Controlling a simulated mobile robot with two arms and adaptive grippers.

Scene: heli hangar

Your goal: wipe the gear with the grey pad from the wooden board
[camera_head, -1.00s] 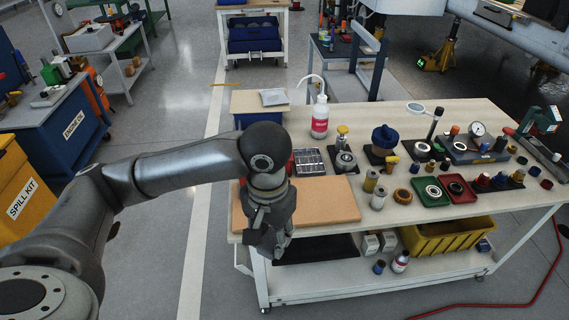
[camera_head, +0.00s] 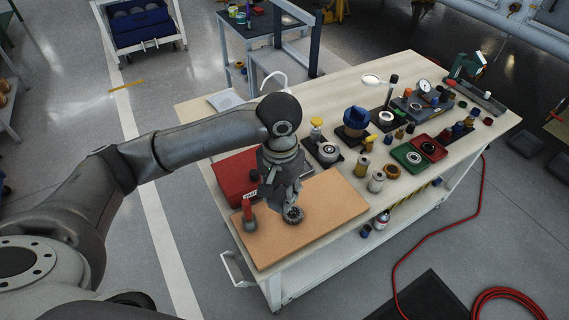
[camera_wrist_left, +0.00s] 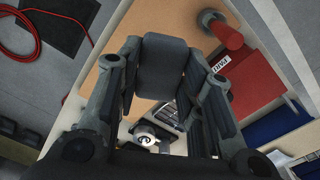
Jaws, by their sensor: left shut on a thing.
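The wooden board (camera_head: 325,208) lies at the near left end of the workbench. The dark toothed gear (camera_head: 293,215) lies on it, just right of and below my left gripper (camera_head: 274,200). In the left wrist view my left gripper (camera_wrist_left: 163,82) is shut on the grey pad (camera_wrist_left: 163,65), a dark block between its fingers. The gear is not visible there, and I cannot tell whether the pad touches it. The pad is hard to make out in the head view. My right gripper is not in view.
A red-handled tool (camera_head: 248,213) stands on the board left of the gripper. A red box (camera_head: 236,176) sits behind it. A bearing on a black stand (camera_head: 327,151), small pots (camera_head: 376,180) and green and red trays (camera_head: 407,157) stand to the right. The board's right part is clear.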

